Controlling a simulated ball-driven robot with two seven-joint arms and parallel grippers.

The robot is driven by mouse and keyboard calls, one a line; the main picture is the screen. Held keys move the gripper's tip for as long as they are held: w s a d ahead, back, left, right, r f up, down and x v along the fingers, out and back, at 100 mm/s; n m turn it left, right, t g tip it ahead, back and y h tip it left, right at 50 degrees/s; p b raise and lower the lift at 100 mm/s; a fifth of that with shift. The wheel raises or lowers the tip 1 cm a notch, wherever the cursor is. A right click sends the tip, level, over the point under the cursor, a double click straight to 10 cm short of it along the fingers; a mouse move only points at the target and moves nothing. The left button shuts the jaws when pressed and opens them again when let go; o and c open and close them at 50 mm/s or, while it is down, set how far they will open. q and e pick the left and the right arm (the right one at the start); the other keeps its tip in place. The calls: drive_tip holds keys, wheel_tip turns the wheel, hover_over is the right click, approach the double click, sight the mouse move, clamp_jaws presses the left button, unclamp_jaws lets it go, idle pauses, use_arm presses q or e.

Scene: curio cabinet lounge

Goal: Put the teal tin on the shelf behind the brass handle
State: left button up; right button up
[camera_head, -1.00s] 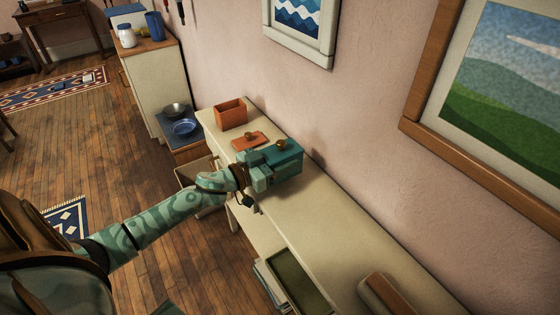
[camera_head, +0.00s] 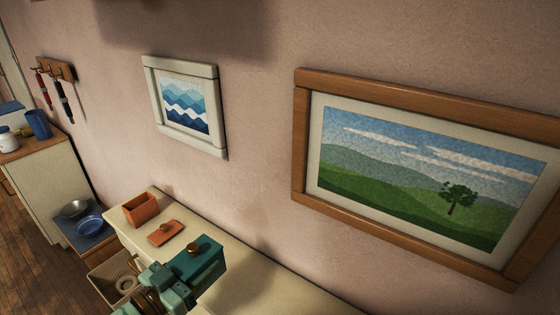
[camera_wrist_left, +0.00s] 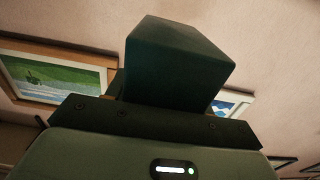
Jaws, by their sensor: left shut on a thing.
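The teal tin (camera_head: 207,264) is a box with a brass knob on top, at the bottom middle of the head view. My left gripper (camera_head: 178,279) is shut on its left side. The tin appears held above the cream cabinet top (camera_head: 262,284); the gap is hard to judge. In the left wrist view the tin (camera_wrist_left: 178,62) is a dark block directly in front of the gripper. No shelf behind a brass handle can be made out. My right gripper is out of view.
Below is a pale open container (camera_head: 103,281) with a round thing inside. Blue and grey bowls stand beyond. Framed pictures hang on the wall.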

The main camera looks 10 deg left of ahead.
sight(205, 266)
use_arm(q)
drive_tip(key=shift+a+f, duration=0.1)
drive_tip(key=shift+w+r+y, duration=0.1)
drive_tip(key=shift+r+y, duration=0.15)
drive_tip(key=shift+y, duration=0.05)
drive_tip(key=s+d+r+n+y, duration=0.1)
drive_tip(key=d, duration=0.1)
drive_tip(key=s+d+r+n+t+y, duration=0.1)
drive_tip(key=s+r, duration=0.1)
drive_tip(key=shift+d+r+y, duration=0.25)
drive_tip(key=shift+d+y, duration=0.1)
drive_tip(key=shift+y, duration=0.05)
drive_tip(key=s+y, duration=0.1)
drive_tip(key=s+d+r+n+y, duration=0.1)
drive_tip(key=s, duration=0.1)
drive_tip(key=s+n+y, duration=0.1)
drive_tip(key=shift+s+d+r, duration=0.25)
drive_tip(key=shift+s+d, duration=0.15)
drive_tip(key=shift+r, duration=0.1)
